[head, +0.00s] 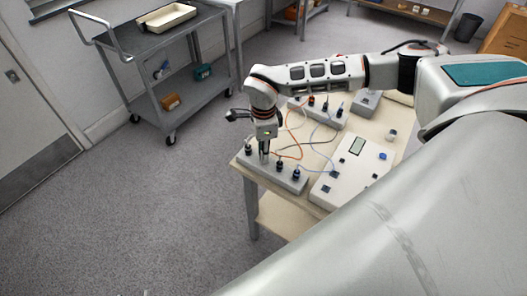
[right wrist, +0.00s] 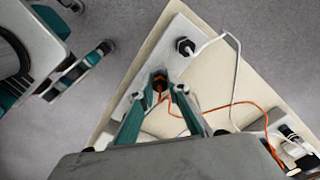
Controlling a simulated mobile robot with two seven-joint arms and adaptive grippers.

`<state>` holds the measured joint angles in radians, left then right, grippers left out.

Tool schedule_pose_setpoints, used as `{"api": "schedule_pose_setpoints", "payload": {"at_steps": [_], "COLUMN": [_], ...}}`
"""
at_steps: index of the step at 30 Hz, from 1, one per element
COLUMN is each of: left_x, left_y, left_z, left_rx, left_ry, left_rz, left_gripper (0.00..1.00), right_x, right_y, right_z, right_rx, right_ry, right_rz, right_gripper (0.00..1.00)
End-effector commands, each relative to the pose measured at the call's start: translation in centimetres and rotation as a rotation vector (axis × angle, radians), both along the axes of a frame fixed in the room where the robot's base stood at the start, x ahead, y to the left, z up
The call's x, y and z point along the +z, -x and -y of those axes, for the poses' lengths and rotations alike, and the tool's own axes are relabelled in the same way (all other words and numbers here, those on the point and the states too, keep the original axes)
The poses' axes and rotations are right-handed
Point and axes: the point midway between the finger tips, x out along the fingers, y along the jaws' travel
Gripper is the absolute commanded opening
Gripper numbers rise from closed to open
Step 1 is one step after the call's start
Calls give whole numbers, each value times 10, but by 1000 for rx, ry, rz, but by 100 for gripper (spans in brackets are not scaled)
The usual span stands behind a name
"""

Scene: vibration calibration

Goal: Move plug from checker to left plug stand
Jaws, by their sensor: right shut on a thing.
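The grey plug stand (head: 262,172) at the table's left corner carries dark plugs, one at its left end (head: 248,149) and others towards its right end (head: 296,175). My right gripper (head: 264,159) points down over this stand, between those plugs. In the right wrist view it (right wrist: 163,90) is shut on a dark plug with an orange cable (right wrist: 159,82). The fingers partly hide this plug, and I cannot tell whether it is seated in the stand. The white checker (head: 343,178) with a small display lies to the right. My left gripper is not in view.
A second stand (head: 327,119) with plugs is farther back on the wooden table (head: 378,128). Orange and pale cables loop between stands and checker. Another black plug (right wrist: 185,47) with a white cable stands close to my right gripper. A grey cart (head: 152,43) is at the back left.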

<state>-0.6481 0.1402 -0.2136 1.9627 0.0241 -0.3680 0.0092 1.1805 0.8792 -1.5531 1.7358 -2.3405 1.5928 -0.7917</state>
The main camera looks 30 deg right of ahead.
Motion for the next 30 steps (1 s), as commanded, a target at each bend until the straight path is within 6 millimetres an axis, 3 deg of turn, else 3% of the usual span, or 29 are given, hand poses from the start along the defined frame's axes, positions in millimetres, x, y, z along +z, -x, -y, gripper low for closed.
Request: {"api": "schedule_pose_setpoints", "payload": {"at_steps": [30], "left_x": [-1], "left_y": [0], "left_z": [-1], "left_rx": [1], "left_ry": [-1], "left_rz": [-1], "left_gripper": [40], "right_x": [-7], "right_y": [0], "right_z": [0], "right_rx": [-61], "right_ry": [0], "right_rz": [0], "right_gripper": [0]}}
